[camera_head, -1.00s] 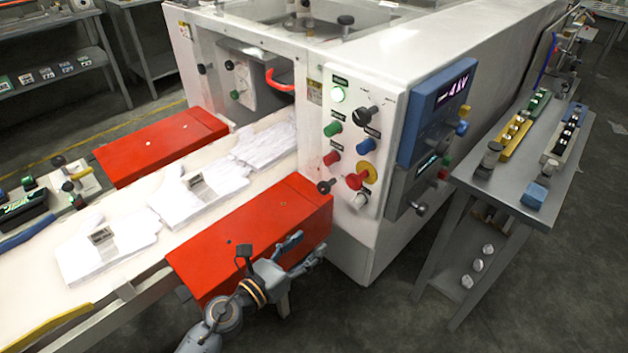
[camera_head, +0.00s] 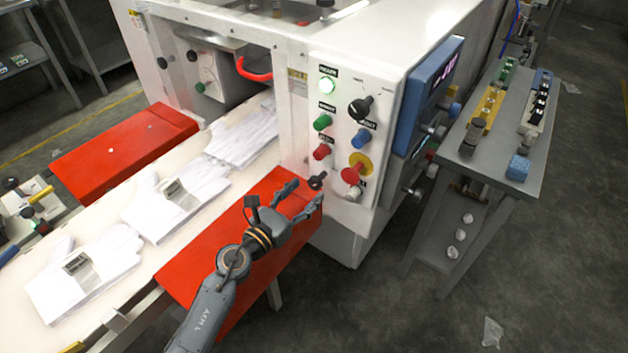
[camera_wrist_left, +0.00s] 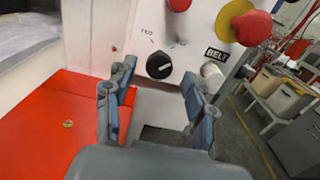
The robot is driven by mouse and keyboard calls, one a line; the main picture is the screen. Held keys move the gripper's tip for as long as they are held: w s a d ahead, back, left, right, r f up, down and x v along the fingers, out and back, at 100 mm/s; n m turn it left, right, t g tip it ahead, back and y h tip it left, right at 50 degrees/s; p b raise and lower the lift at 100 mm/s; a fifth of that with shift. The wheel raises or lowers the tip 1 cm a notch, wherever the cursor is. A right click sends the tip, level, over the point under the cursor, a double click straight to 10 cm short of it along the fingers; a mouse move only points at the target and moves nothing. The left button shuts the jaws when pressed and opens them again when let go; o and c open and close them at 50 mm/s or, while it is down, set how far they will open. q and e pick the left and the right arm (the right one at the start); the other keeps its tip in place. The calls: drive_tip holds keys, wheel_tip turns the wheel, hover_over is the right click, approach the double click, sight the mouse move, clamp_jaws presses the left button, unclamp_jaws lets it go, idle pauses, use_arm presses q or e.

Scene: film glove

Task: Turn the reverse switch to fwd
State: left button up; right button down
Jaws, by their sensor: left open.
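The control panel (camera_head: 345,130) is on the front of the white machine. A small black rotary knob, seemingly the reverse switch (camera_head: 317,181), sits at its lower left. In the left wrist view the black knob (camera_wrist_left: 159,65) shows a pale pointer line and small position marks around it, too small to read surely. My left gripper (camera_head: 303,198) is open and empty, just below and in front of the knob in the head view. In the left wrist view the knob appears between and beyond the open fingers (camera_wrist_left: 157,82), apparently untouched. My right gripper is not in view.
A red stop button (camera_head: 351,175) on a yellow base and a white BELT knob (camera_wrist_left: 212,75) lie right of the switch. The red cover (camera_head: 215,265) is under my left arm. A conveyor (camera_head: 120,215) with white gloves runs left; a grey bench (camera_head: 500,165) stands right.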

sight(313, 185)
use_arm(q)
drive_tip(key=x, duration=0.4)
drive_tip(key=shift+w+d, duration=0.15)
drive_tip(key=shift+w, duration=0.15)
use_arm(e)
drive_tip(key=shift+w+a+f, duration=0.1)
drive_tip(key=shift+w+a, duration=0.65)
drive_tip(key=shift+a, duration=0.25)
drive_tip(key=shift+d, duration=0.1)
use_arm(q)
drive_tip(key=c, duration=1.1)
drive_tip(key=shift+c, duration=0.2)
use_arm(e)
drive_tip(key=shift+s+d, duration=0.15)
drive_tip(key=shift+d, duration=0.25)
